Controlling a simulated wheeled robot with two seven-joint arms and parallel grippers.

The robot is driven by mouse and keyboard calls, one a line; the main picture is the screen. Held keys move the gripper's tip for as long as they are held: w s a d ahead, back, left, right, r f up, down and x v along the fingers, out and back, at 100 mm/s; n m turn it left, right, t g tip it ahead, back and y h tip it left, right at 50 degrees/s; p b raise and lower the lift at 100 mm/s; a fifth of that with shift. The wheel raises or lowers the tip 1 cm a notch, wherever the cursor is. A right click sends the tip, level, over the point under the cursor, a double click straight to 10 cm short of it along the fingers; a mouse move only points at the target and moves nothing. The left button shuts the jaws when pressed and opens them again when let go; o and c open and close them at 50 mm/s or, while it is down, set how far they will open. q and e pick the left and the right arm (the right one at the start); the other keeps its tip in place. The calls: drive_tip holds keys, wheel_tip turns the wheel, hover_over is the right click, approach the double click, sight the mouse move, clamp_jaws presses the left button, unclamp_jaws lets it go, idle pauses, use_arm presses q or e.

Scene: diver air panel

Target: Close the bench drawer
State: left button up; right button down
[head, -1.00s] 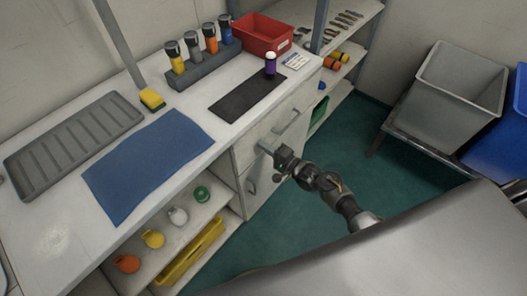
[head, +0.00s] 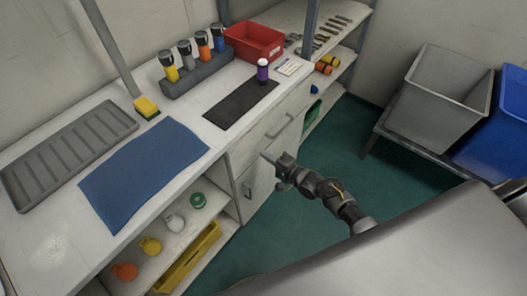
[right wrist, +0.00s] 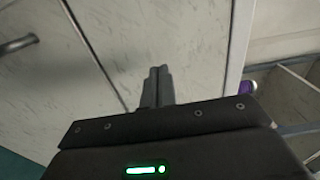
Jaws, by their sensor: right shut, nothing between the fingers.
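The bench drawer has a pale front (head: 262,133) with a bar handle (head: 281,126), just under the worktop at the right part of the bench. In the head view its front looks about flush with the cabinet; I cannot tell whether a small gap remains. My right gripper (head: 268,158) is shut and empty, in front of the drawer front's lower part and below the handle. In the right wrist view its closed fingers (right wrist: 157,75) point at pale panels (right wrist: 185,40) with a dark seam beside them. Contact cannot be told. My left gripper is not in view.
A cupboard door with a handle (head: 247,190) is below the drawer. A purple bottle (head: 262,72), black mat (head: 240,105) and red bin (head: 253,42) stand on the worktop. A grey tub (head: 448,95) is at right. Green floor (head: 350,135) lies clear between.

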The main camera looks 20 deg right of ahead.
drive_tip(key=b+v, duration=0.1)
drive_tip(key=v, duration=0.9)
drive_tip(key=shift+s, duration=0.3)
drive_tip(key=shift+d, duration=0.1)
drive_tip(key=s+d+f+n+g+h, duration=0.3)
drive_tip(key=s+f+n, duration=0.2)
drive_tip(key=f, duration=0.6)
drive_tip(key=s+d+f+n+g+h, duration=0.2)
drive_tip(key=s+f+n+g+h, duration=0.15)
drive_tip(key=f, duration=0.85)
drive_tip(key=s+a+f+n+g+h, duration=0.1)
drive_tip(key=s+f, duration=0.3)
drive_tip(key=s, duration=0.6)
drive_tip(key=s+a+f+n+g, duration=0.1)
drive_tip(key=s+f+n+g, duration=0.2)
drive_tip(key=s, duration=0.8)
drive_tip(key=s+a+f+n+g+h, duration=0.1)
drive_tip(key=s+f+n+g, duration=0.1)
drive_tip(key=s+f+g, duration=0.2)
drive_tip(key=s+f, duration=0.3)
drive_tip(key=s, duration=0.3)
drive_tip(key=shift+s+a+f+h, duration=0.2)
drive_tip(key=shift+f+h, duration=0.05)
drive_tip(key=shift+h, duration=0.1)
